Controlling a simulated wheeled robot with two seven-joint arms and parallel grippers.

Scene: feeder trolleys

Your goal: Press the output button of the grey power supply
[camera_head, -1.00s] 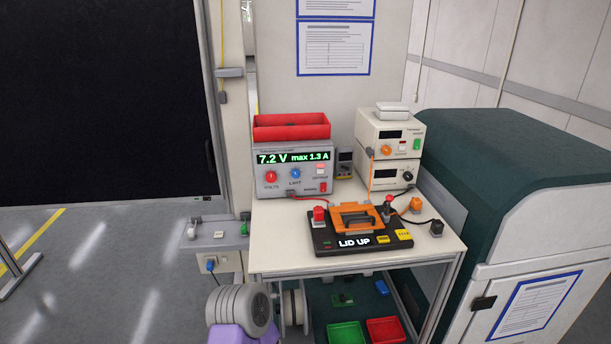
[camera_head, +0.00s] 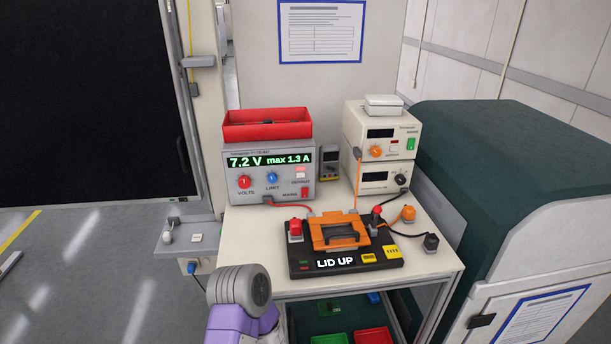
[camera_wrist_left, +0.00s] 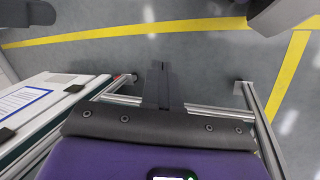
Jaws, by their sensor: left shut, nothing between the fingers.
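The grey power supply (camera_head: 234,190) stands at the back left of the workbench in the head view, with its green display reading 7.2 V, max 1.3 A. Its output button (camera_head: 300,171) is a pale pink square at the upper right of the front panel, above a red switch. Red and blue knobs sit to the left. My left gripper (camera_wrist_left: 158,90) shows shut and empty in the left wrist view, over the grey floor and apart from the supply. Its fingers are not visible in the head view, where only my left forearm shows at the bottom. My right gripper is not in view.
A red bin (camera_head: 265,131) sits on the supply. A black test fixture (camera_head: 300,262) reading LID UP occupies the bench front (camera_head: 440,262). Cream instruments (camera_head: 388,150) are stacked right, with cables around. A dark green cabinet (camera_head: 490,150) stands right of the bench.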

